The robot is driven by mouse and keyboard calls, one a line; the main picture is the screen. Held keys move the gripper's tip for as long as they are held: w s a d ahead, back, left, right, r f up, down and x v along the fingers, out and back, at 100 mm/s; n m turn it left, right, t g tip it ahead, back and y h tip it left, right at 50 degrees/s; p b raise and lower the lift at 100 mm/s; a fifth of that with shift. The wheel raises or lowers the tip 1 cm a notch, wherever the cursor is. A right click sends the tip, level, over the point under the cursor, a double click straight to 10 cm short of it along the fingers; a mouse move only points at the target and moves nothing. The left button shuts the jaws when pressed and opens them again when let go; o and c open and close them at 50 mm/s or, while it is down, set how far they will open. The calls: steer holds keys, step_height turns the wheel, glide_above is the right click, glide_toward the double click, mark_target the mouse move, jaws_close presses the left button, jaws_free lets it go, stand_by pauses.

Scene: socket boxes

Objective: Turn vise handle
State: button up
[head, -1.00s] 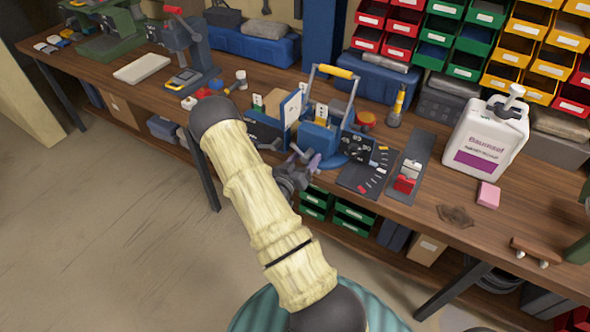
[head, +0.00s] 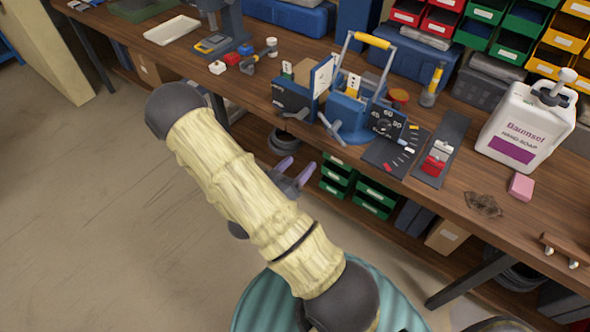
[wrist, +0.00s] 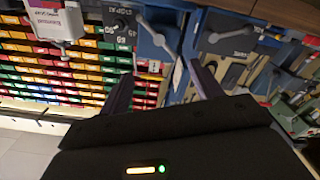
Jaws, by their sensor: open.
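A blue device (head: 345,112) with a yellow carry grip stands at the bench's front edge in the head view. Two grey bar handles stick out of its front: one at the left panel (head: 294,113) and one at the middle (head: 331,128). I cannot tell which is the vise handle. In the wrist view, tilted, a bar handle (wrist: 232,29) shows right and another (wrist: 154,36) near the centre top. My gripper (head: 294,171) is open and empty, its purple fingers in front of the bench edge, below and apart from the handles. The fingers (wrist: 162,80) also show in the wrist view.
A dial panel (head: 387,128) and a board with a red switch (head: 437,160) lie right of the device. A soap jug (head: 525,130) stands farther right. Green drawers (head: 372,197) sit under the bench. Small blocks (head: 232,59) lie left.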

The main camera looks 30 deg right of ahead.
steer(key=shift+s+a, duration=0.15)
steer(key=shift+a, duration=0.1)
